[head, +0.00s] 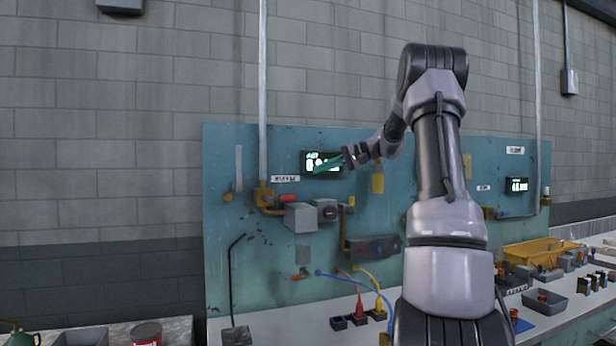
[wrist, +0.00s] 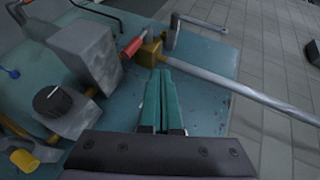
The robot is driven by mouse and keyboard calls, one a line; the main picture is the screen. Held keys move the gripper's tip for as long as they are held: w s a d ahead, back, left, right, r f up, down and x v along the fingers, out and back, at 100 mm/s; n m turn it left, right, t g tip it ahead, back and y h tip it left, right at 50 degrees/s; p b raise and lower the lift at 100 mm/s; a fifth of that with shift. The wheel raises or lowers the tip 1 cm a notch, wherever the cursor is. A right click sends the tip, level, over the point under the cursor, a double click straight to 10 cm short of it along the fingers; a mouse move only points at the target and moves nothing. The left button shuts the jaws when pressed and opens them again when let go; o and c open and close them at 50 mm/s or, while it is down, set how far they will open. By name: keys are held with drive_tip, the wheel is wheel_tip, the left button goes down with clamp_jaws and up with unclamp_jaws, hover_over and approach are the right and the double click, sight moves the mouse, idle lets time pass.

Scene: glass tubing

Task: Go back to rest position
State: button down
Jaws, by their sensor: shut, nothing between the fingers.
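My gripper (head: 330,166) is raised in front of the teal panel (head: 225,150), and its fingers overlap the left digital display (head: 307,158) in the head view. In the wrist view the two teal fingers (wrist: 160,103) lie together, shut and empty. They point toward a brass fitting (wrist: 150,52) with a red handle (wrist: 132,46). I cannot tell how far the fingertips are from the panel. My arm rises on the right and bends over to the left.
A grey box (head: 300,217) and a black knob (head: 328,210) stick out from the panel below my gripper. A vertical metal pipe (head: 262,90) runs up the wall on the left. Below, the bench (head: 285,328) holds cables, and a yellow bin (head: 540,252) stands at right.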

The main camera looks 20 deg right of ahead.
drive_tip(key=shift+s+d+r, duration=0.25)
drive_tip(key=shift+s+d, duration=0.05)
drive_tip(key=shift+d, duration=0.25)
drive_tip(key=shift+a, duration=0.1)
